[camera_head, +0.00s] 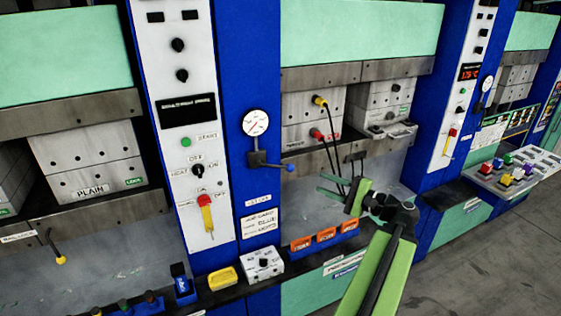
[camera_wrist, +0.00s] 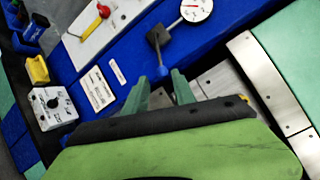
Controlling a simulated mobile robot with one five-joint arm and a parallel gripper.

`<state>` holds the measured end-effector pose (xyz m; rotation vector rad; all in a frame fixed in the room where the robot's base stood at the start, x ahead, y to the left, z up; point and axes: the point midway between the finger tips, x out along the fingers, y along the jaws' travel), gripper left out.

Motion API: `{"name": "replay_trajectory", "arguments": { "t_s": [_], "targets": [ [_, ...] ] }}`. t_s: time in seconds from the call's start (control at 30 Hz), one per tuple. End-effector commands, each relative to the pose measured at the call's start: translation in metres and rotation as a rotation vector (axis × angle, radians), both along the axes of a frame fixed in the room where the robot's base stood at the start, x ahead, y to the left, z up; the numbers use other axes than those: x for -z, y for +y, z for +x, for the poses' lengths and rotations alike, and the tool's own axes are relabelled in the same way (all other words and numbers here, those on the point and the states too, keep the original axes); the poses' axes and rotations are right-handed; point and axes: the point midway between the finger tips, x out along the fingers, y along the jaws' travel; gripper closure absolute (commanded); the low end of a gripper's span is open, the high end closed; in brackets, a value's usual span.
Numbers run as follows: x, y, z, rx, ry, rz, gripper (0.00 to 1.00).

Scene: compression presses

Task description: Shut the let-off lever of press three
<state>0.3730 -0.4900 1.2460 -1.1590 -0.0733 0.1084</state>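A lever with a dark square hub (camera_head: 256,159) and a blue tip (camera_head: 290,168) sits below a round white gauge (camera_head: 255,122) on the blue press column. Its arm points right, nearly level. I cannot read a press number beside it. In the wrist view the lever (camera_wrist: 159,50) runs from its hub to the blue tip, just beyond my fingertips. My gripper (camera_head: 322,184) is open and empty, to the right of and a little below the blue tip in the head view. In the wrist view the tip lies in line with the gap between my fingers (camera_wrist: 160,82).
A white control panel (camera_head: 185,110) with a red-and-yellow handle (camera_head: 206,212) stands left of the lever. Cables hang from the platen block (camera_head: 312,120) above my gripper. A yellow box (camera_head: 223,278), a white dial box (camera_head: 263,263) and orange bins (camera_head: 326,234) line the ledge below.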

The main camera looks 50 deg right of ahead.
Motion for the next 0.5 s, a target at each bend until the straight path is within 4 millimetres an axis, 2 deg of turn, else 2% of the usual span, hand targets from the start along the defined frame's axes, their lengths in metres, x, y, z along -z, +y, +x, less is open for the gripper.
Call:
{"name": "replay_trajectory", "arguments": {
  "t_s": [0.13,0.23,0.5],
  "targets": [
    [0.000,0.001,0.005,-0.001,-0.002,0.000,0.69],
    [0.001,0.003,0.019,-0.003,0.000,0.000,0.69],
    [0.001,0.011,0.085,-0.007,0.000,-0.001,0.69]
  ]
}}
